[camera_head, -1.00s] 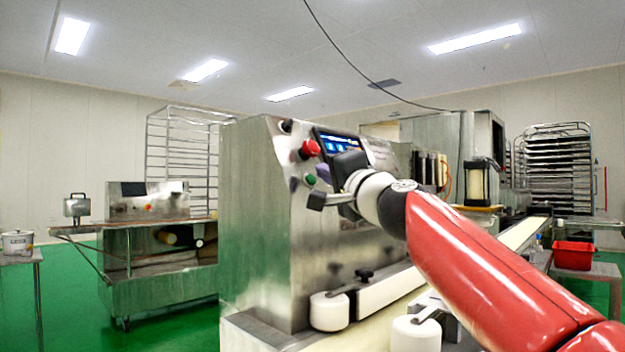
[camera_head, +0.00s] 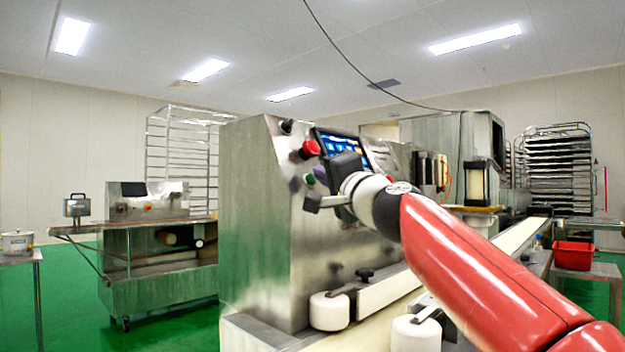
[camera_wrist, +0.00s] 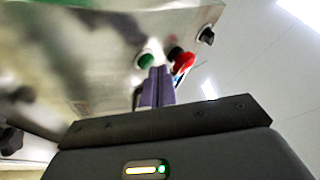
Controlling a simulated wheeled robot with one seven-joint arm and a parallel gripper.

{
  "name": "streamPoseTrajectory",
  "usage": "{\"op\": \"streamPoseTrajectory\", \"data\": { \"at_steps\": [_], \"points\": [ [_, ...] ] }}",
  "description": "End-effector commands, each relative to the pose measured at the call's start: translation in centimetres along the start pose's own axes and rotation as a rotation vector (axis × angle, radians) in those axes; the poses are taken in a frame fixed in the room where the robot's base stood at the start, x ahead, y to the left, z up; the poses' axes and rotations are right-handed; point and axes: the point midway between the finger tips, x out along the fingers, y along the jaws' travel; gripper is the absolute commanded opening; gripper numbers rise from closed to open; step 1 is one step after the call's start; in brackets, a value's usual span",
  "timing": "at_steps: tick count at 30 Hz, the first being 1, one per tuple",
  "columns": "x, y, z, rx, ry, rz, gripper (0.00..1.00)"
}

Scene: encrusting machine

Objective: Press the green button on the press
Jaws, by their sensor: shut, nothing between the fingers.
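The press (camera_head: 255,220) is a tall stainless steel machine in the middle of the head view. Its green button (camera_head: 309,179) sits on the sloped front, below a red mushroom button (camera_head: 311,148). In the wrist view the green button (camera_wrist: 146,61) lies just left of the fingertips, and the red button (camera_wrist: 184,61) is to their right. My gripper (camera_head: 319,174) is close in front of the panel; its purple fingers (camera_wrist: 159,74) are together and empty, pointing at the panel by the green button. I cannot tell whether they touch it.
A lit touchscreen (camera_head: 345,146) sits right of the buttons, close behind my gripper. A black knob (camera_head: 287,127) is at the panel's top. White rollers (camera_head: 330,311) and a conveyor belt stand below. A second steel machine (camera_head: 160,265) is at left, apart.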

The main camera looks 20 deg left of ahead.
Motion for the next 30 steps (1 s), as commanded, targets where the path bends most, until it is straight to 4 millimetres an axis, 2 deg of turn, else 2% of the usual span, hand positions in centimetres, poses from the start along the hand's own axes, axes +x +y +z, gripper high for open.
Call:
{"op": "streamPoseTrajectory", "data": {
  "at_steps": [30],
  "points": [
    [0.58,0.46,0.46,0.001,-0.001,0.001,0.00]
  ]
}}
